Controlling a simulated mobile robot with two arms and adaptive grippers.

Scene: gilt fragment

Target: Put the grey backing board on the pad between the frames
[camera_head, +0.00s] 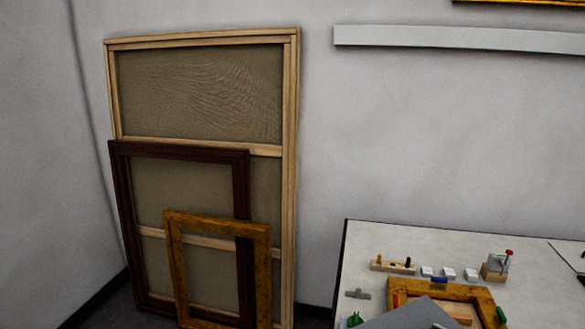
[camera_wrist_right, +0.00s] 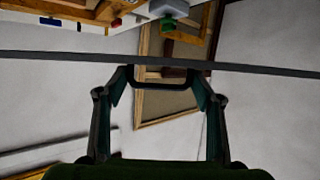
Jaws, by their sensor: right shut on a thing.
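The grey backing board (camera_head: 412,316) shows at the bottom of the head view, over the near part of a gilt frame (camera_head: 465,291) on the table. In the right wrist view the board (camera_wrist_right: 60,57) is seen edge-on as a long dark strip across the picture. My right gripper (camera_wrist_right: 161,76) is shut on the board's edge. The right gripper is outside the head view, and my left gripper is in neither view. I cannot make out the pad in either view.
The table (camera_head: 365,245) holds a wooden block with pegs (camera_head: 393,265), small white blocks (camera_head: 449,273) and a block with a red knob (camera_head: 496,266). A large stretcher (camera_head: 291,150), a dark frame (camera_head: 125,210) and a small gilt frame (camera_head: 262,270) lean against the wall.

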